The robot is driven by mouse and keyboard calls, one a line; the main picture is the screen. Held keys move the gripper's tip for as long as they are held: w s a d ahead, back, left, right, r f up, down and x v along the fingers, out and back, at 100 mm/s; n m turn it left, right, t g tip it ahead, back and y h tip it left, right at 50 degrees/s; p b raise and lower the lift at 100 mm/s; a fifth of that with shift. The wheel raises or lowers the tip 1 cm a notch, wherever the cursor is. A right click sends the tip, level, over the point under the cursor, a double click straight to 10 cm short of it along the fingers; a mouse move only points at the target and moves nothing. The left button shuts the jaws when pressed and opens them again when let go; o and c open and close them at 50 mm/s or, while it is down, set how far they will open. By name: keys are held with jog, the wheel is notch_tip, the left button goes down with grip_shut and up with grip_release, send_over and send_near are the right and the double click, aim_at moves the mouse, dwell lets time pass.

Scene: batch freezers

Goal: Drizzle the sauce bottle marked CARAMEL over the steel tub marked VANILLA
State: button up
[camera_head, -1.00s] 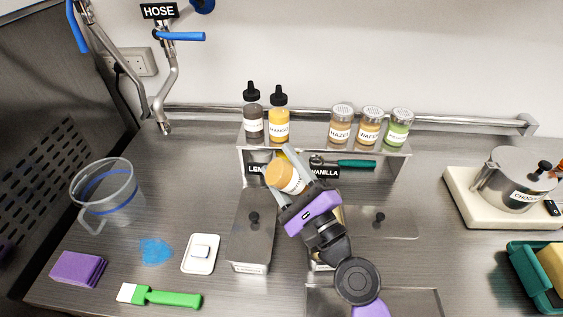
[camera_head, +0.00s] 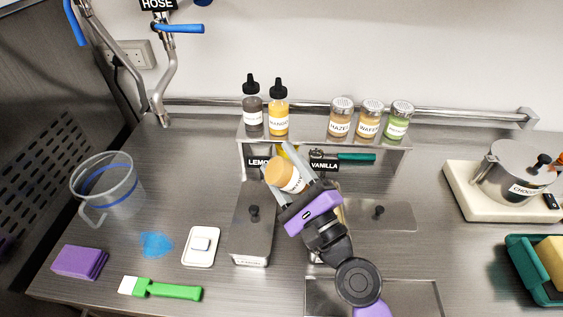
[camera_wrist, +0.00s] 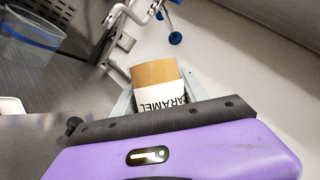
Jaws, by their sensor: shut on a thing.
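My gripper (camera_head: 300,180) is shut on the caramel bottle (camera_head: 285,175), an orange-brown bottle with a white label. The bottle is tilted, in front of the shelf and above the counter. The VANILLA sign (camera_head: 324,166) hangs under the shelf, right of the bottle. The vanilla tub below it is mostly hidden by my gripper and arm. A steel lid (camera_head: 390,217) lies to the right of my arm. Whether sauce is flowing cannot be told.
The lidded lemon tub (camera_head: 252,225) stands left of my arm. The shelf (camera_head: 310,139) holds two sauce bottles (camera_head: 278,112) and several topping jars (camera_head: 370,120). A clear jug (camera_head: 105,190), green brush (camera_head: 165,290) and purple sponge (camera_head: 79,262) are at left; a chocolate pot (camera_head: 512,170) is at right.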

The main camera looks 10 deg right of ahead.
aim_at(274, 184)
jog(key=shift+s+a, duration=0.25)
jog(key=shift+s, duration=0.7)
jog(key=shift+s+a, duration=0.2)
jog(key=shift+s, duration=0.7)
jog(key=shift+s, duration=0.2)
jog(key=shift+s+a, duration=0.25)
jog(key=shift+s, duration=0.7)
jog(key=shift+s+a, duration=0.25)
jog(key=shift+s, duration=0.7)
jog(key=shift+r, duration=0.15)
jog(key=shift+n+g+y+p, duration=0.3)
jog(key=shift+n+p, duration=0.3)
jog(key=shift+n, duration=0.5)
jog(key=shift+n+g+p, duration=0.5)
jog(key=shift+n+p, duration=0.35)
jog(key=shift+n, duration=0.35)
